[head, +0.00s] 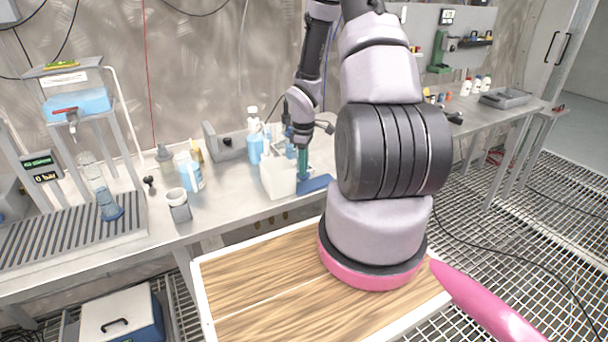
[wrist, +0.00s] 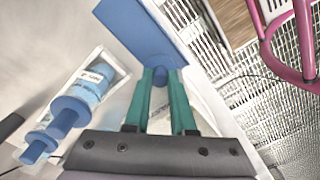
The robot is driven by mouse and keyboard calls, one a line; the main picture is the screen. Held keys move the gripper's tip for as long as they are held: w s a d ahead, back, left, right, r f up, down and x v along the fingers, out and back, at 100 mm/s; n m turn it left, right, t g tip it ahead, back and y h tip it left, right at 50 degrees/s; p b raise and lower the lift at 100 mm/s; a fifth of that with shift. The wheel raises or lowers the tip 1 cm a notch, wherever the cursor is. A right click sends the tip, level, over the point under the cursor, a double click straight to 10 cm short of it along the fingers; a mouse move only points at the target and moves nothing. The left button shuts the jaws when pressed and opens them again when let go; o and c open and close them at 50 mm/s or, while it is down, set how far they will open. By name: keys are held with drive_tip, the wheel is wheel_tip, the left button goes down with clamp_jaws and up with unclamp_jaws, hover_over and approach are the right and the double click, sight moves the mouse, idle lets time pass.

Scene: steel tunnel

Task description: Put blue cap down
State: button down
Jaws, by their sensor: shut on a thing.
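My gripper (head: 303,172) points down over the bench, beside a white bin. In the wrist view its teal fingers (wrist: 161,80) are closed on a small blue cap (wrist: 160,75), just at the edge of a flat blue mat (wrist: 135,25). The cap is mostly covered by the fingertips; I cannot tell whether it touches the mat. The cap is hidden in the head view.
The white bin (head: 276,182) stands left of my gripper; a labelled blue bottle (wrist: 95,80) shows close by in the wrist view. More bottles (head: 189,172) and a grey-white cup (head: 178,204) stand further left. The bench edge drops to a grated floor.

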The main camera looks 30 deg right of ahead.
drive_tip(key=shift+f, duration=1.6)
drive_tip(key=shift+f, duration=0.15)
drive_tip(key=c, duration=0.8)
unclamp_jaws()
drive_tip(key=shift+o, duration=0.2)
